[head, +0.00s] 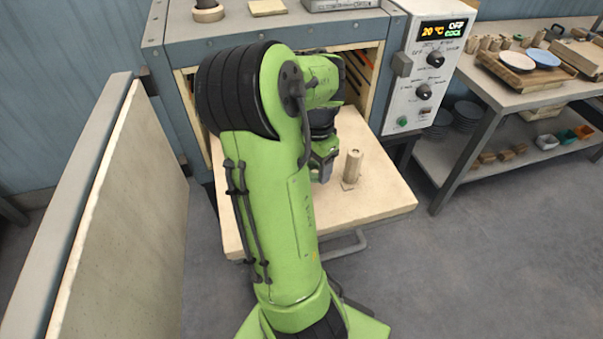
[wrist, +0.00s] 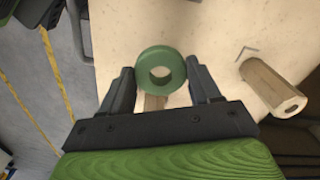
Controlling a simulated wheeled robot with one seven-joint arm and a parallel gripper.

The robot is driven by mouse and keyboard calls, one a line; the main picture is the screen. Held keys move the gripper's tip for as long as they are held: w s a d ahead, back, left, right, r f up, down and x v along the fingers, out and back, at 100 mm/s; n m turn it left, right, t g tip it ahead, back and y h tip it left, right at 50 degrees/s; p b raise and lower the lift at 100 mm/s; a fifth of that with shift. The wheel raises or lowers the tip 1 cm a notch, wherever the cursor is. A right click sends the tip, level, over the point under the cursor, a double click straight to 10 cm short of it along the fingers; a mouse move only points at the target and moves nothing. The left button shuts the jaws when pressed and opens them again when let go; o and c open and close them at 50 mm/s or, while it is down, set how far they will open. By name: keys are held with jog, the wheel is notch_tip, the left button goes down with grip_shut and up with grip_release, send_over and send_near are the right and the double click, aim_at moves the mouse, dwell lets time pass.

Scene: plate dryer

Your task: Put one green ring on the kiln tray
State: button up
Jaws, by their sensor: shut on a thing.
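A thick green ring (wrist: 160,53) sits between the fingertips of my gripper (wrist: 162,76) in the wrist view. The fingers are closed on its two sides, and its hole faces the camera. In the head view my gripper (head: 322,168) is over the pale kiln tray (head: 375,195), left of a post. The ring is mostly hidden there by my arm. The tray also fills much of the wrist view (wrist: 215,30). I cannot tell how high the ring is above the tray.
A hexagonal post (head: 353,165) stands on the tray; it also shows in the wrist view (wrist: 270,85). A brown piece shows partly below the ring. The kiln door (head: 125,220) stands open at left. A control box (head: 425,75) and a workbench (head: 530,95) are at right.

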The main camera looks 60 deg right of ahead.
aim_at(314, 192)
notch_tip(314, 192, down, 7)
jog(key=shift+s+r+b, duration=0.1)
jog(key=shift+b, duration=1)
jog(key=shift+r, duration=0.1)
jog(key=o, duration=1.1)
jog(key=shift+o, duration=0.2)
